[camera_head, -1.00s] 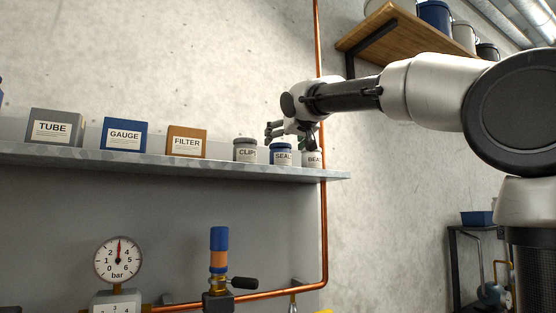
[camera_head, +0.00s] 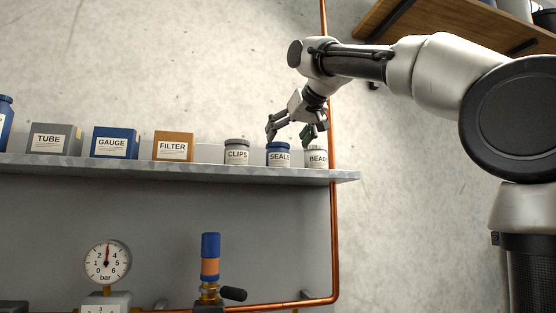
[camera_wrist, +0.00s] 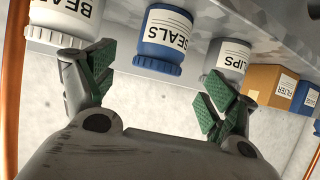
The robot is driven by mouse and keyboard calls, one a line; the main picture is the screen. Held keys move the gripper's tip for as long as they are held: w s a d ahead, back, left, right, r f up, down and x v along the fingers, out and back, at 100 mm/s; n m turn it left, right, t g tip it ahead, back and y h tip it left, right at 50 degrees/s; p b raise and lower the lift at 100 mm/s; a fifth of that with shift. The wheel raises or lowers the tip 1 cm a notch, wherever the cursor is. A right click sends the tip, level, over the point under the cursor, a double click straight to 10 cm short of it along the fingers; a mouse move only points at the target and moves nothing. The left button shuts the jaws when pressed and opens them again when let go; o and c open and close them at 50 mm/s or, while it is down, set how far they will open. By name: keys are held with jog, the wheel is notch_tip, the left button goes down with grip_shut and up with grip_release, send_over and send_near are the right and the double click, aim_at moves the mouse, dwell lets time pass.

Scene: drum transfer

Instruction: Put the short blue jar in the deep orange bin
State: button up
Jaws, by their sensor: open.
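My gripper (camera_head: 290,135) is open and empty, fingers pointing down, at about the height of the jar's lid. In the wrist view my gripper (camera_wrist: 160,82) has green pads spread apart, with nothing between them. I cannot tell whether a finger touches a neighbouring jar. No deep orange bin is in view.
The grey CLIPS jar (camera_head: 237,153) and white BEADS jar (camera_head: 317,158) stand close on either side. FILTER (camera_head: 174,146), GAUGE (camera_head: 116,142) and TUBE (camera_head: 55,139) boxes share the shelf (camera_head: 200,173). A copper pipe (camera_head: 333,220) runs past the shelf's right end.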

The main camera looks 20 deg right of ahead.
aim_at(278, 154)
jog(key=x, duration=0.4)
jog(key=f+x, duration=0.1)
jog(key=x, duration=0.2)
jog(key=shift+w+f, duration=0.15)
jog(key=shift+f, duration=0.1)
jog(key=c, duration=1.4)
jog(key=shift+r, duration=0.2)
